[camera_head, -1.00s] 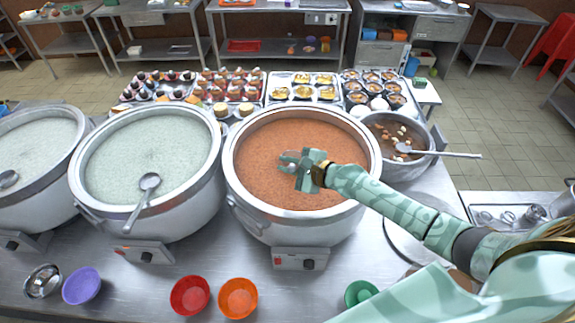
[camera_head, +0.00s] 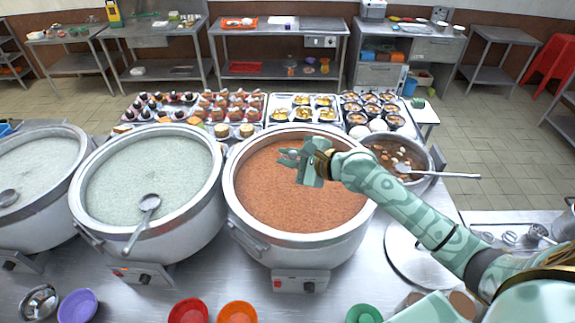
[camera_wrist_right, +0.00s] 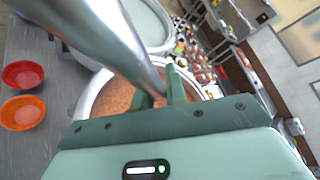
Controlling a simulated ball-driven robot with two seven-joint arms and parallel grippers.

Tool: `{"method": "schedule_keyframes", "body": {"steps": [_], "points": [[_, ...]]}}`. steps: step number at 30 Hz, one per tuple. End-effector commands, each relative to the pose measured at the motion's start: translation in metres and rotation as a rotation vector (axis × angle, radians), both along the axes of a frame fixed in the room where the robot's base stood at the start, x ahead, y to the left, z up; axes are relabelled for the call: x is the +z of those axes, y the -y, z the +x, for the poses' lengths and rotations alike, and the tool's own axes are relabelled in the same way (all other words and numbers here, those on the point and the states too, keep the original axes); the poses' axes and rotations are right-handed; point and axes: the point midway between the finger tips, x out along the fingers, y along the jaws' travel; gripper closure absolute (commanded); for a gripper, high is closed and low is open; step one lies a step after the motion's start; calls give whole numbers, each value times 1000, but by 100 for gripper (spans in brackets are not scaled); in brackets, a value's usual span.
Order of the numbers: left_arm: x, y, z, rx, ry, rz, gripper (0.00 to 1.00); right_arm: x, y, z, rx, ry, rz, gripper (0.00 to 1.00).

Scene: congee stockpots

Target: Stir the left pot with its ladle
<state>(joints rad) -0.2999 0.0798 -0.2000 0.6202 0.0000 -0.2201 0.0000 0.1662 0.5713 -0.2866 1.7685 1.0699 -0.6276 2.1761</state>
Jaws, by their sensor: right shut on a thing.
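A pot of pale congee (camera_head: 205,236) stands left of centre, with a ladle (camera_head: 146,212) resting across its near rim. My right gripper (camera_head: 293,157) is over the far part of a pot of orange-brown congee (camera_head: 345,242). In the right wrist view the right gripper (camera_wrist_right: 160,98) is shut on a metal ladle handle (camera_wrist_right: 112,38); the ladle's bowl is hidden. My left gripper is not in view.
A smaller pot of brown stew (camera_head: 432,160) with a ladle (camera_head: 440,174) stands at right. Trays of food (camera_head: 270,116) line the back. Red (camera_head: 188,312), orange (camera_head: 237,313) and purple (camera_head: 77,306) bowls lie in front. A round lid (camera_head: 412,262) lies at right.

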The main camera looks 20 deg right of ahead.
Motion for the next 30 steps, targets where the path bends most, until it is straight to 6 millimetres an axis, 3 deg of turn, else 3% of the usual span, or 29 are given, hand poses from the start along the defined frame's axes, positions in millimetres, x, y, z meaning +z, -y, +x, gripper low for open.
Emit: {"method": "schedule_keyframes", "body": {"steps": [14, 30], "points": [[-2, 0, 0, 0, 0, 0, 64, 6, 0, 0, 1, 13, -6, 100], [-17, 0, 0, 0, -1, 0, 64, 7, 0, 0, -1, 187, -90, 100]]}}
